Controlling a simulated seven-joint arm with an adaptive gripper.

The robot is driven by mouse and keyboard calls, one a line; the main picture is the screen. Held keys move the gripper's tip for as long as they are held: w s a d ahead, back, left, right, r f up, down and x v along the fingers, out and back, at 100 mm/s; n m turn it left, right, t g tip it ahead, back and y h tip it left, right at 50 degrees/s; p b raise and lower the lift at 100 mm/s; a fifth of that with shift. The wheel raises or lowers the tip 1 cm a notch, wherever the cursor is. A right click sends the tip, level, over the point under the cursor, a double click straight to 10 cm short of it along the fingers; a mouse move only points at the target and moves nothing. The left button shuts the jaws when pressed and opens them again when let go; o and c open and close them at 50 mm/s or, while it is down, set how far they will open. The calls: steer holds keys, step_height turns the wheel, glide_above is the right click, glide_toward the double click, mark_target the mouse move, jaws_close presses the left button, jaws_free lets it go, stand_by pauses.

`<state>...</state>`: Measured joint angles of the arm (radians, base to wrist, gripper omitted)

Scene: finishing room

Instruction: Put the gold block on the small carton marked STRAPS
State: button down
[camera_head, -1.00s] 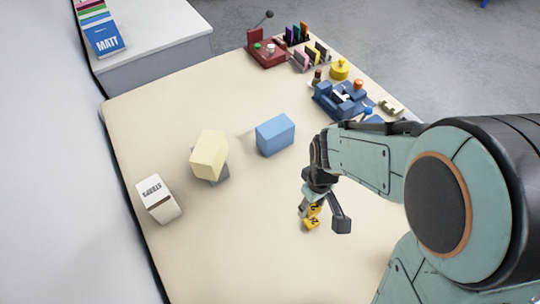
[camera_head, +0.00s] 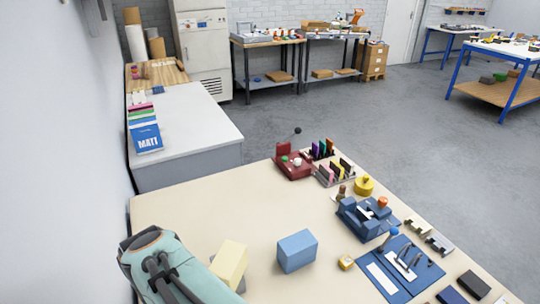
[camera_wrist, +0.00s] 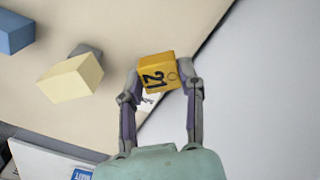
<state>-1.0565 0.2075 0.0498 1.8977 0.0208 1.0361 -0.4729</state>
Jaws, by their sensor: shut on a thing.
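My gripper (camera_wrist: 164,78) is shut on the gold block (camera_wrist: 152,72), which bears a dark 21, in the wrist view. A small patch of a white carton (camera_wrist: 147,104) with dark marks shows below the block between my fingers; most of it is hidden. I cannot tell the height between block and carton. In the head view my arm fills the lower left and hides the carton; my gripper does not show there.
A cream block (camera_head: 229,263) rests on a grey one, with a blue block (camera_head: 297,251) to its right. A small yellow piece (camera_head: 346,263) lies farther right. The wall (camera_wrist: 265,100) is close beside the table's edge.

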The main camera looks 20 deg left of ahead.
steer(key=w+a+f, duration=0.2)
steer(key=a+f, duration=0.1)
steer(key=a, duration=0.1)
steer(key=w+a+f, duration=0.1)
steer(key=a+f, duration=0.2)
steer(key=a, duration=0.1)
steer(key=w+a+f, duration=0.2)
steer(key=a+f, duration=0.1)
steer(key=a, duration=0.1)
steer(key=shift+w+f, duration=0.2)
steer(key=shift+w, duration=0.1)
steer(key=shift+w+a+f, duration=0.1)
steer(key=shift+a+f, duration=0.1)
steer(key=shift+f, duration=1.6)
steer(key=c, duration=0.7)
jaws_free()
steer(key=shift+f, duration=0.15)
